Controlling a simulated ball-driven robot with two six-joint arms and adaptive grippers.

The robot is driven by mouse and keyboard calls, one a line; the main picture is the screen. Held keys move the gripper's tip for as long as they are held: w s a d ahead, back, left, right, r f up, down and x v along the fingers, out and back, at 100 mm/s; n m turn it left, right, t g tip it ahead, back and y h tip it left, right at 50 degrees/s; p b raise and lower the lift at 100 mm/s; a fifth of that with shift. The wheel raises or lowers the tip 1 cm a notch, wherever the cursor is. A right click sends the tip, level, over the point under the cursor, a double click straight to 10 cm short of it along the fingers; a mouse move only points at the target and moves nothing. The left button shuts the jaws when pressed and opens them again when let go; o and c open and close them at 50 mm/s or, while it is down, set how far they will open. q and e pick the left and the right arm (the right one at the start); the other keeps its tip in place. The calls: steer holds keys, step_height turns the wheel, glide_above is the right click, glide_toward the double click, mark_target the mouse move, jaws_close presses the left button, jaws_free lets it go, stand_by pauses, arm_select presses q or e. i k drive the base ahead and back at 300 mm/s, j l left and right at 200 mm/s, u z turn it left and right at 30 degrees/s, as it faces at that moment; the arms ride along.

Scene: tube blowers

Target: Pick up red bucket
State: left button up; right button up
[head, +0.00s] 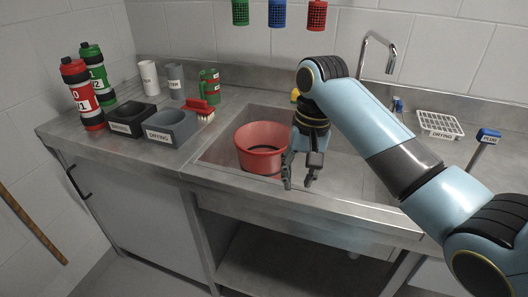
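The red bucket (258,160) stands upright in the left part of the sink (222,152), with its open top facing up. A dark ring shows inside it. My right gripper (299,184) hangs at the bucket's right side, fingers pointing down, and overlaps its right edge in the head view. Its two fingers are apart with nothing seen between them. I cannot tell whether a finger touches the bucket. My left gripper is not in view.
My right arm covers the sink's right part. A faucet (377,50) stands behind; a white drying rack (440,124) lies right.

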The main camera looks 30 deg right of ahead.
mark_target(260, 144)
steer(key=i+l, duration=0.7)
